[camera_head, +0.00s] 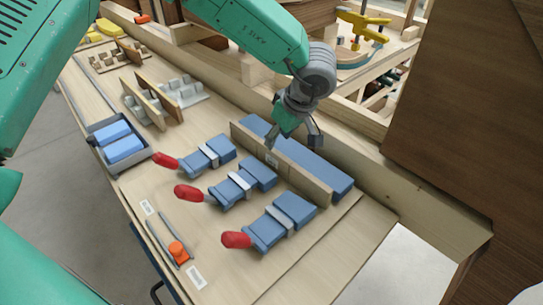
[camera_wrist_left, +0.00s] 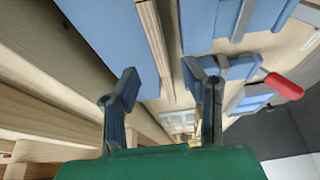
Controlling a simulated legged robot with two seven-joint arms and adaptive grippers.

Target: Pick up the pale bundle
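A pale, thin plank-like bundle (camera_head: 290,173) with layered edges stands on its long edge on the bench in the head view. It lies between a long blue block and the clamps. I take it to be the pale bundle. It also shows in the left wrist view (camera_wrist_left: 154,45), running up the picture beyond the fingers. My left gripper (camera_head: 296,135) is above the far side of the bundle, over the long blue block. Its two fingers (camera_wrist_left: 163,95) are spread apart with nothing between them. The bundle appears untouched. My right gripper is not in view.
The long blue block (camera_head: 310,165) lies right behind the bundle. Several blue clamps with red handles (camera_head: 237,239) lie in front. A dark tray (camera_head: 147,155) holds blue blocks. A tall brown panel (camera_head: 465,110) stands at the right. The bench's near right corner is clear.

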